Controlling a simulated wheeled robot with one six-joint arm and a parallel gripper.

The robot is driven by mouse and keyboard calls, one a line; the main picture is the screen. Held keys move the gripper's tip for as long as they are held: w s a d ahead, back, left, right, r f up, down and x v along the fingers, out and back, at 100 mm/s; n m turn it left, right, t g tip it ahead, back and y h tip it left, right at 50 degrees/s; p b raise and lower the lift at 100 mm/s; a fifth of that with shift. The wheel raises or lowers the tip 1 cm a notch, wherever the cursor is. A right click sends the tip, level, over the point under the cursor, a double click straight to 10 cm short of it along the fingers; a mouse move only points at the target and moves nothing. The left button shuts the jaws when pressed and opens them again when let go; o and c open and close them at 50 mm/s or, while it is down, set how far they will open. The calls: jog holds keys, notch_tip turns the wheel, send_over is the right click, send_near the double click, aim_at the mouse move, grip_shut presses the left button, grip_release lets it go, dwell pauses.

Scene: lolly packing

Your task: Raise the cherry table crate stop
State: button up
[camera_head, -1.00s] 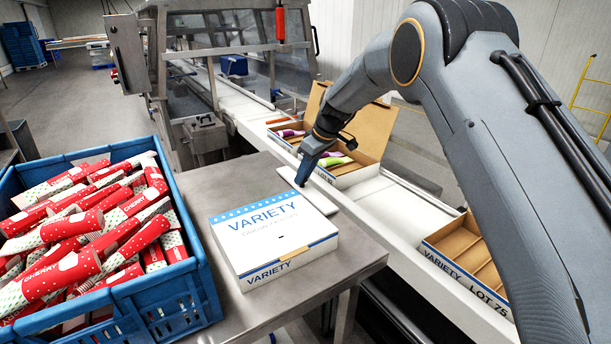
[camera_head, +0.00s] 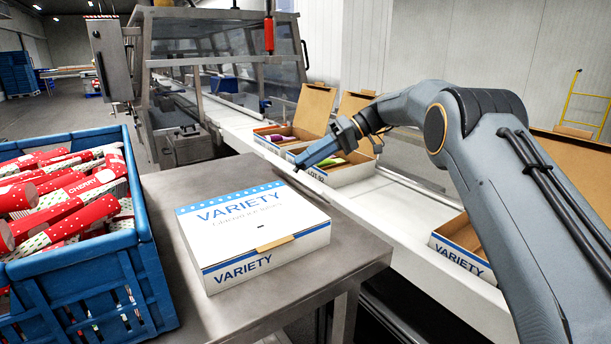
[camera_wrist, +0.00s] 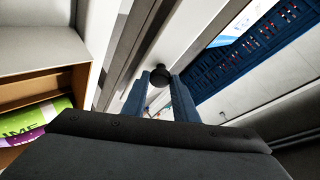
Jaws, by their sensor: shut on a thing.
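My gripper (camera_head: 299,166) reaches over from the right, its blue fingers level with the far right edge of the steel table (camera_head: 165,190). In the wrist view its fingers (camera_wrist: 163,90) are closed around a dark round knob (camera_wrist: 160,76). What the knob is fixed to is hidden. In the head view the fingers hide whatever they hold. The blue crate (camera_head: 135,262) full of red and white cherry packs stands at the left. I cannot make out the crate stop for certain.
A closed VARIETY box (camera_head: 250,235) lies on the table, close to my gripper. Beyond the table, a white conveyor (camera_head: 380,200) carries open boxes (camera_head: 345,172), and another (camera_head: 462,245) sits nearer. A machine frame (camera_head: 215,60) stands behind.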

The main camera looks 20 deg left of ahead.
jog(key=shift+w+d+f+m+g+y+b, duration=0.45)
jog(key=shift+y+b, duration=0.3)
jog(key=shift+b, duration=0.7)
jog(key=shift+w+d+f+m+g+y+b, duration=0.2)
jog(key=shift+w+g+y+b, duration=0.35)
jog(key=shift+b, duration=0.85)
jog(key=shift+s+y, duration=0.1)
jog(key=shift+y, duration=0.2)
jog(key=o, duration=1)
jog(key=shift+r, duration=0.15)
notch_tip(320, 180, up, 10)
jog(key=shift+f, duration=0.1)
